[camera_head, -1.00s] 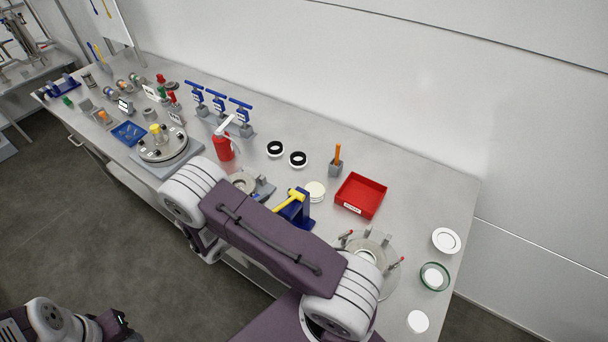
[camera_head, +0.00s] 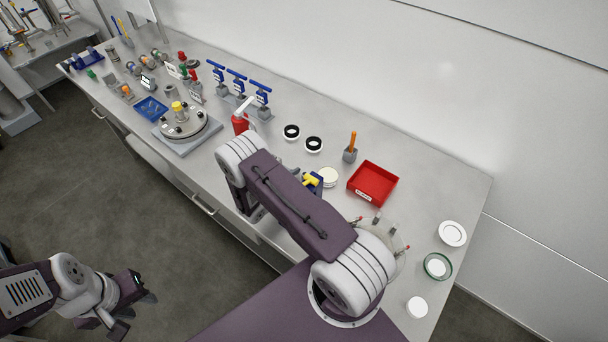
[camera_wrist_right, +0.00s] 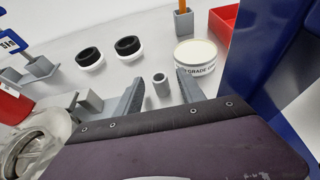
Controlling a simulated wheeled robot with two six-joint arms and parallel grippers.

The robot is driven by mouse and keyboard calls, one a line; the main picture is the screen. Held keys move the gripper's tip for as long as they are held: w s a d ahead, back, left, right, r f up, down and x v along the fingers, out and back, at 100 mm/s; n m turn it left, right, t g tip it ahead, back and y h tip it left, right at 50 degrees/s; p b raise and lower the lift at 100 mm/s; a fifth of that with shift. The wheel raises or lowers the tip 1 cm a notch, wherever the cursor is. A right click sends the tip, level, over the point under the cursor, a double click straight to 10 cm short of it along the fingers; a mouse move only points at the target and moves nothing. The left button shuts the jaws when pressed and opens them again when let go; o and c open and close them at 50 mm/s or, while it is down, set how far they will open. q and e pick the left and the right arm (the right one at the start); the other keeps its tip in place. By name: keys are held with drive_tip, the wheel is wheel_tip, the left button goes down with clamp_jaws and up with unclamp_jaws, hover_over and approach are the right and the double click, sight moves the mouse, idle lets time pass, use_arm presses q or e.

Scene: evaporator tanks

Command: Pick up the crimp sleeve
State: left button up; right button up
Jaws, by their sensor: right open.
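In the right wrist view a small grey hollow cylinder, which looks like the crimp sleeve (camera_wrist_right: 161,84), stands upright on the grey bench. My right gripper (camera_wrist_right: 160,92) is open, with one finger on each side of the sleeve in the picture. Gaps show on both sides, and I cannot tell whether the fingertips are down at its height. In the head view my right arm hides the sleeve and the right gripper. My left gripper (camera_head: 132,308) is open and empty over the floor at lower left.
Near the sleeve are two black-and-white rings (camera_wrist_right: 107,51), a white round labelled tub (camera_wrist_right: 195,56), a grey block holder (camera_wrist_right: 88,101) and a blue stand (camera_wrist_right: 260,65). A red tray (camera_head: 372,184) lies to the right.

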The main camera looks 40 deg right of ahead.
drive_tip(key=shift+w+d+f, duration=0.1)
drive_tip(key=shift+d+f, duration=0.05)
drive_tip(key=shift+d, duration=0.05)
drive_tip(key=c, duration=1)
drive_tip(key=shift+a, duration=0.1)
clamp_jaws()
drive_tip(key=shift+r, duration=0.2)
